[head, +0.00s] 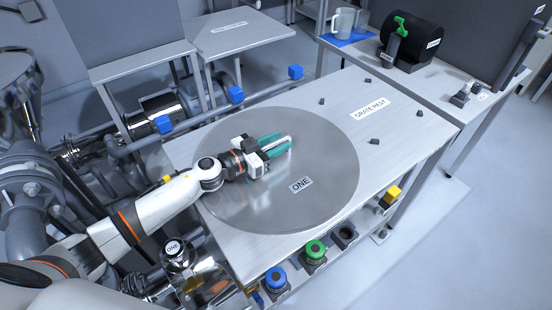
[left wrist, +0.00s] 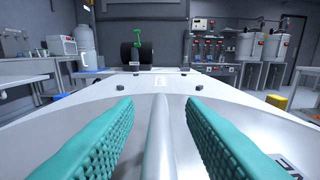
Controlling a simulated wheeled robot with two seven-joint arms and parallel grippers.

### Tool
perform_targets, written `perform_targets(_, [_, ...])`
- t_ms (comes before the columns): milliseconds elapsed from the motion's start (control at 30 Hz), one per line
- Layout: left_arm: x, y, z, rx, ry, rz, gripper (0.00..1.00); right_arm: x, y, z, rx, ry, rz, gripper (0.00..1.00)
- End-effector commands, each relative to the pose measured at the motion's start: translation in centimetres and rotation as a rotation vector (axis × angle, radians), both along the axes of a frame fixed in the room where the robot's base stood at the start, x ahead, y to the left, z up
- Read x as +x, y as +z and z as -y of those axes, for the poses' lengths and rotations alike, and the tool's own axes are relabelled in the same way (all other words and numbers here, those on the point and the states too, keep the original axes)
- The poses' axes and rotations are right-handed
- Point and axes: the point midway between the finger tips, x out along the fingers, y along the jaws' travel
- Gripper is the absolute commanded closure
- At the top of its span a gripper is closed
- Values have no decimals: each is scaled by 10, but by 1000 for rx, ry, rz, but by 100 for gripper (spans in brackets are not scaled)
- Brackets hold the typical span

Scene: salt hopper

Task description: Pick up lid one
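Lid one (head: 285,205) is a large round steel disc with a "ONE" label, lying flat on the steel table in the head view. Its surface also shows in the left wrist view (left wrist: 75,118). My left gripper (head: 277,145) is low over the middle of the lid. In the left wrist view, its teal fingers (left wrist: 160,120) are spread wide on either side of a grey bar handle (left wrist: 158,145). A gap shows between the bar and each finger. The bar's far end is visible; its near end is cut off by the frame. My right gripper is in neither view.
The table (head: 405,135) has a "GRATE REST" label and several small dark blocks at its right part. Blue (head: 275,278) and green (head: 315,250) buttons line its front edge. Behind stands a bench with a black drum (head: 412,40) and a jug (head: 342,22).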

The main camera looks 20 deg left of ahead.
Motion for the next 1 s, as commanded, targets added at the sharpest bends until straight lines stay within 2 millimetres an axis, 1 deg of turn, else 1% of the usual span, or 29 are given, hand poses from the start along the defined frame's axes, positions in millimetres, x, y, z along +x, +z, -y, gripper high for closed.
perform_targets(200, [1, 0, 0, 1, 1, -1, 64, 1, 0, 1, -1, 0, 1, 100])
perform_targets(267, [1, 0, 0, 1, 1, -1, 72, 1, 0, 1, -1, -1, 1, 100])
perform_targets(433, [1, 0, 0, 1, 0, -1, 100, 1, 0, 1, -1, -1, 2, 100])
perform_targets(1000, [1, 0, 0, 1, 1, -1, 100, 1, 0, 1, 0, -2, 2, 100])
